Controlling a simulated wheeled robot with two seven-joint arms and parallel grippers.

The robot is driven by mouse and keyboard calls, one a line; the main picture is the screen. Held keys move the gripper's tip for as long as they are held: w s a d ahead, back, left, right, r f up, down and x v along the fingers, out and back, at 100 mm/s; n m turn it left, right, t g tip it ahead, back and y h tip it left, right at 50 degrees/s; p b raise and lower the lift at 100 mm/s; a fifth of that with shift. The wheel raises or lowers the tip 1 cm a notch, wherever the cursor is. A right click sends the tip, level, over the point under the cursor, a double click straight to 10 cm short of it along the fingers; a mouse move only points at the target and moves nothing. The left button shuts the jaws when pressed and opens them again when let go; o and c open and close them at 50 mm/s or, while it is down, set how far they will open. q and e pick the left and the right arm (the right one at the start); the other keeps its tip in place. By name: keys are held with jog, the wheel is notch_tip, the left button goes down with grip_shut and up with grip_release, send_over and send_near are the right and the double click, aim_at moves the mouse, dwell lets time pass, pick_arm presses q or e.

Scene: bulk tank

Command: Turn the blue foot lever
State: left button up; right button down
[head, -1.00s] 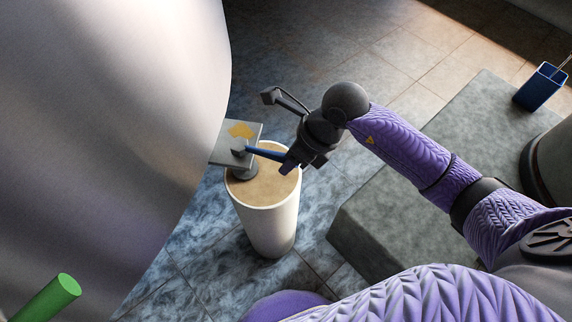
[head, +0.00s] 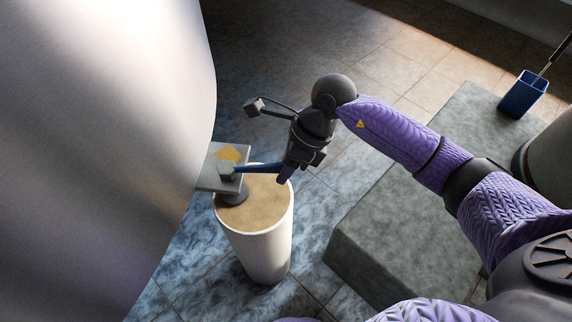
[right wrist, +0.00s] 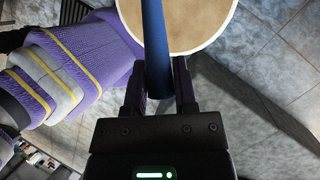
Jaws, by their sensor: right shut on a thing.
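The blue foot lever (head: 258,168) sticks out to the right from a dark pivot on a grey bracket plate (head: 210,179) at the side of the large metal tank (head: 110,130). My right gripper (head: 286,174) is shut on the lever near its outer end. In the right wrist view the blue lever (right wrist: 155,50) runs up between the two dark fingers (right wrist: 160,85), and its far end is out of frame. A yellow-orange patch marks the plate. My left gripper is not in view.
A white cylinder with a tan top (head: 262,235) stands under the bracket and lever. A grey stone-like block (head: 400,220) lies on the tiled floor to the right. A blue container (head: 523,95) with a rod in it stands at the far right.

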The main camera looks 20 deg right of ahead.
jog(key=shift+c, duration=2)
grip_release()
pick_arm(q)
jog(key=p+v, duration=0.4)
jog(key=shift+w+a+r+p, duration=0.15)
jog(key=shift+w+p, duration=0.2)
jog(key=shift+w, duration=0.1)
pick_arm(e)
jog(key=v, duration=0.9)
jog(key=shift+d+r, duration=0.2)
jog(key=shift+r, duration=0.2)
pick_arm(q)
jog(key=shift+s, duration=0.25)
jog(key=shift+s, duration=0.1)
